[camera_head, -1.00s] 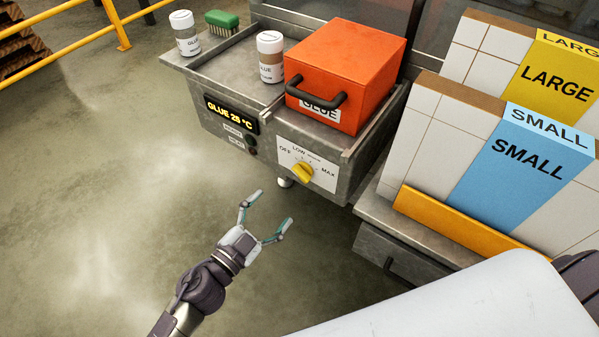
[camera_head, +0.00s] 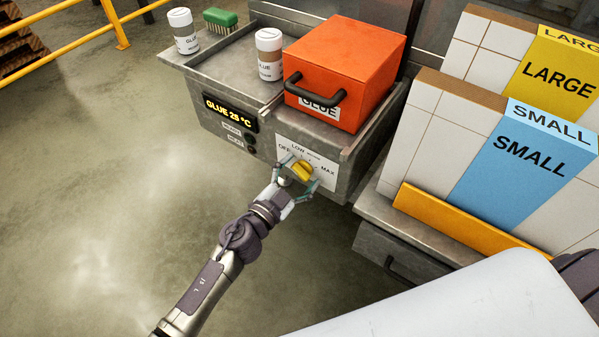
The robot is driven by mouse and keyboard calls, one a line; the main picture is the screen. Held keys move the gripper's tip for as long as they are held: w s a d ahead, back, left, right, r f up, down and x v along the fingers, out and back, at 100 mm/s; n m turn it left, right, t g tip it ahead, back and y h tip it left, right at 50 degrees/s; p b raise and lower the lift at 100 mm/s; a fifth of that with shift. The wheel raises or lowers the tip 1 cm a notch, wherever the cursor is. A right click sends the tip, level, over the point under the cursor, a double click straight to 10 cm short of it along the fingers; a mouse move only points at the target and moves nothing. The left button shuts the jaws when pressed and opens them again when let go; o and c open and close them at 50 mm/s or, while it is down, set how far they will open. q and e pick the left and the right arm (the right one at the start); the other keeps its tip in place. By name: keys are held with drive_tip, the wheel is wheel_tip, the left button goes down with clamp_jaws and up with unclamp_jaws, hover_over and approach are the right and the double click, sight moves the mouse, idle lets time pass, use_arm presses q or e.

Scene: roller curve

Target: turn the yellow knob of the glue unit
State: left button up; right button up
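The glue unit (camera_head: 318,162) is a grey metal box with an orange lid marked GLUE (camera_head: 345,65). Its display (camera_head: 229,113) reads GLUE 25 °C. The yellow knob (camera_head: 303,170) sits on a white dial plate (camera_head: 325,158) marked OFF, LOW and MAX. My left gripper (camera_head: 299,175) is at the knob, its fingers open on either side of it. I cannot tell whether the fingers touch the knob. The gripper partly hides the knob and the plate's lower left. My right gripper is not in view.
Two white-capped jars (camera_head: 270,55) and a green brush (camera_head: 220,19) stand on the unit's top left. Boxes marked SMALL (camera_head: 529,155) and LARGE (camera_head: 556,75) stand on the right. A yellow railing (camera_head: 70,45) is at the back left. The floor at left is clear.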

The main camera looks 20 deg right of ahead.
use_arm(q)
drive_tip(key=c, duration=1.1)
drive_tip(key=shift+c, duration=0.2)
drive_tip(key=m, duration=0.3)
drive_tip(key=shift+s+f+m, duration=0.1)
drive_tip(key=shift+m, duration=0.3)
drive_tip(key=shift+f+m+b, duration=0.1)
drive_tip(key=shift+m+b, duration=0.25)
drive_tip(key=shift+m, duration=1.55)
drive_tip(key=shift+d, duration=0.1)
drive_tip(key=o, duration=1.2)
drive_tip(key=shift+c, duration=0.2)
